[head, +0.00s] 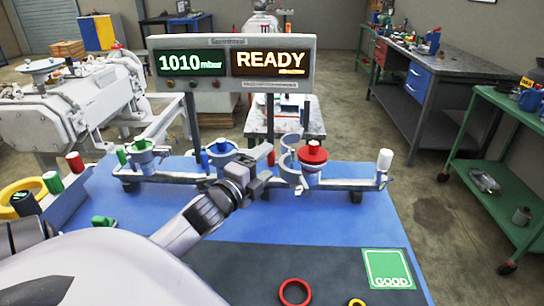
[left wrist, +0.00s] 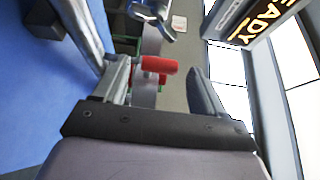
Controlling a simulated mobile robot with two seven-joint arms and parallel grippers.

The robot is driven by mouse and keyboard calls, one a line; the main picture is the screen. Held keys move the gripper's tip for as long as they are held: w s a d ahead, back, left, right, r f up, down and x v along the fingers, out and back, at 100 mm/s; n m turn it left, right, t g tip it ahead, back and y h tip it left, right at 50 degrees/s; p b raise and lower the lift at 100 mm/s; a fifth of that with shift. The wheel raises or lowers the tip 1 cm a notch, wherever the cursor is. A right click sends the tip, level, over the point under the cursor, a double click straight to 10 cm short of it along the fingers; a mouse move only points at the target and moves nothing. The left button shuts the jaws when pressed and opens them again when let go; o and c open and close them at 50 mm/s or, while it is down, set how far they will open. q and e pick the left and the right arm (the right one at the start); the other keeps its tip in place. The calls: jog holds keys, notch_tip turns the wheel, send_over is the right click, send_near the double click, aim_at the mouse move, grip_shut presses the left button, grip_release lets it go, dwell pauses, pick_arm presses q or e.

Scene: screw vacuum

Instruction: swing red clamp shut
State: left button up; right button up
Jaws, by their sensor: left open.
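The red clamp stands at the right of the metal rail; its curved grey half (head: 287,158) stands open beside a red-topped fitting (head: 313,153). A small red handle (head: 270,157) shows at the left of that curved half. My left gripper (head: 262,173) is open just left of the clamp, close to this handle. In the left wrist view a red handle (left wrist: 160,65) shows between or just beyond the two fingers (left wrist: 162,85); I cannot tell whether they touch it. My right gripper is not in view.
A blue fitting (head: 221,148) and a green fitting (head: 141,147) stand farther left on the rail. A white handle (head: 384,160) rises at its right end. A display reading READY (head: 270,63) stands behind. The front mat holds a red ring (head: 294,292) and a green GOOD pad (head: 388,268).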

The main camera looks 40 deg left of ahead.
aim_at(269, 160)
pick_arm(q)
jog(key=shift+w+a, duration=0.15)
jog(key=shift+w, duration=0.75)
jog(key=shift+w+a, duration=0.15)
jog(key=shift+w, duration=0.75)
grip_shut()
